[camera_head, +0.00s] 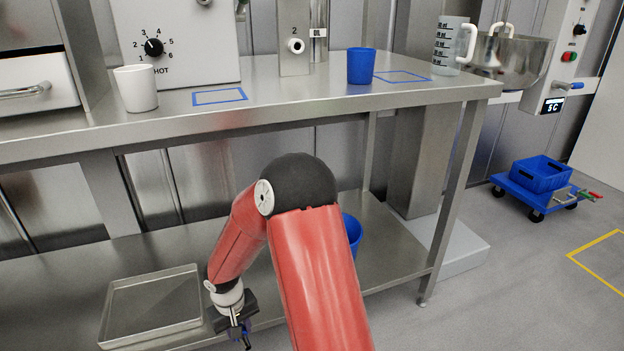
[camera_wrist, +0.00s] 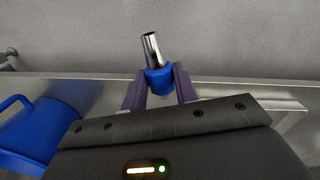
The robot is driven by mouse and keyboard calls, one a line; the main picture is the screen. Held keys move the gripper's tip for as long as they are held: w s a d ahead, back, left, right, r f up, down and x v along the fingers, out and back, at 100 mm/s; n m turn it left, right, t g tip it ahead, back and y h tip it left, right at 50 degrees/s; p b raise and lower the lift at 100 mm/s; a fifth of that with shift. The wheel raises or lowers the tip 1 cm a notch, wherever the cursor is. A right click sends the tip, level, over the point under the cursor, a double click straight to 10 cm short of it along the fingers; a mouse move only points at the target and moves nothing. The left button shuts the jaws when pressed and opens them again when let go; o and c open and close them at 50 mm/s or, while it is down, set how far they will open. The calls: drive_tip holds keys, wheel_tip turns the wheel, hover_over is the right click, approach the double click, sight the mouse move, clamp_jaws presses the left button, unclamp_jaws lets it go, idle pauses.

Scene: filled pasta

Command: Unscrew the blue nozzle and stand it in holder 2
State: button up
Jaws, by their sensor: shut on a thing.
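In the wrist view my gripper (camera_wrist: 160,88) is shut on the blue nozzle (camera_wrist: 158,76), around its blue collar. The nozzle's shiny metal tube points up and a little left, away from the jaws. In the head view my gripper (camera_head: 241,334) is low, beside the lower shelf's front edge and right of a metal tray; the nozzle is hardly distinguishable there. A steel post marked 2 (camera_head: 293,62) with a white round fitting stands at the back of the upper table. I cannot tell whether it is holder 2; no other thing marked as a holder shows.
The metal tray (camera_head: 152,306) lies on the lower shelf. A blue container (camera_head: 352,232) is partly hidden behind my arm. The upper table carries a white cup (camera_head: 136,88), a blue cup (camera_head: 361,66) and a measuring jug (camera_head: 449,47). A blue handled vessel (camera_wrist: 45,130) shows in the wrist view.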

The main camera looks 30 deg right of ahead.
drive_tip(key=shift+f, duration=0.1)
drive_tip(key=shift+s+f+h, duration=0.1)
drive_tip(key=shift+h, duration=1.6)
drive_tip(key=shift+w+d+r+h, duration=0.1)
drive_tip(key=shift+w+r+h, duration=0.15)
drive_tip(key=shift+h, duration=0.35)
